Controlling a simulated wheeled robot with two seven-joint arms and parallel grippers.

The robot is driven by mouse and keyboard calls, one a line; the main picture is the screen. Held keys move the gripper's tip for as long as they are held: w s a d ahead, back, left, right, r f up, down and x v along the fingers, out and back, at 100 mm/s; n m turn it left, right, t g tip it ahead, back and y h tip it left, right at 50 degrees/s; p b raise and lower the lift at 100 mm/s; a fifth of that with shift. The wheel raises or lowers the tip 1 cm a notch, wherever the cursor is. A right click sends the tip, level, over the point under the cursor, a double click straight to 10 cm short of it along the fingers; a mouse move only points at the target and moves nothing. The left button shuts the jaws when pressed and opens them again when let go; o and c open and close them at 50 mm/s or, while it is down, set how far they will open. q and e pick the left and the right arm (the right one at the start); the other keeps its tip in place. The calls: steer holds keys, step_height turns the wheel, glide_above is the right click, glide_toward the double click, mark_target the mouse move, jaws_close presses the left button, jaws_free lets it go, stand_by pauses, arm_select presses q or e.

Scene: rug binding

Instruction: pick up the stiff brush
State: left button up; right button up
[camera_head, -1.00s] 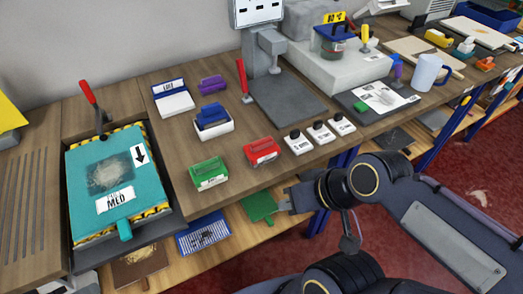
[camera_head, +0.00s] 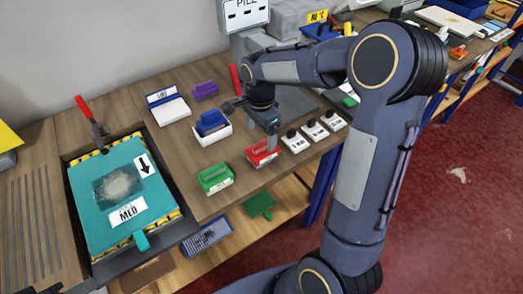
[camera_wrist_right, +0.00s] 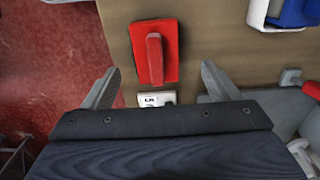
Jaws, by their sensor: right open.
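A red block-shaped brush with a raised handle and a white label (camera_head: 262,153) lies on the wooden bench; its label is too small to read. A green one (camera_head: 214,178) lies to its left. I cannot tell by label which is the stiff brush. My right gripper (camera_head: 268,128) is open and above the red brush, partly covering it. In the right wrist view, the red brush (camera_wrist_right: 153,52) lies ahead between the two spread fingers, apart from both, its handle running lengthwise. My left gripper is not in view.
A white holder with a blue block (camera_head: 212,127) and a purple block (camera_head: 205,91) stand behind. Several white labelled pieces with black knobs (camera_head: 313,131) sit close to the right. A teal pad marked MED (camera_head: 115,190) lies at left. The bench's front edge is near.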

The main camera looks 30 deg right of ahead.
mark_target(263, 143)
steer(key=f, duration=0.3)
steer(key=f+p, duration=0.1)
steer(key=f, duration=0.3)
steer(key=shift+s+d, duration=0.15)
steer(key=shift+s, duration=0.05)
steer(key=shift+c, duration=0.4)
steer(key=c, duration=1.1)
steer(key=shift+o, duration=0.2)
steer(key=shift+r, duration=0.1)
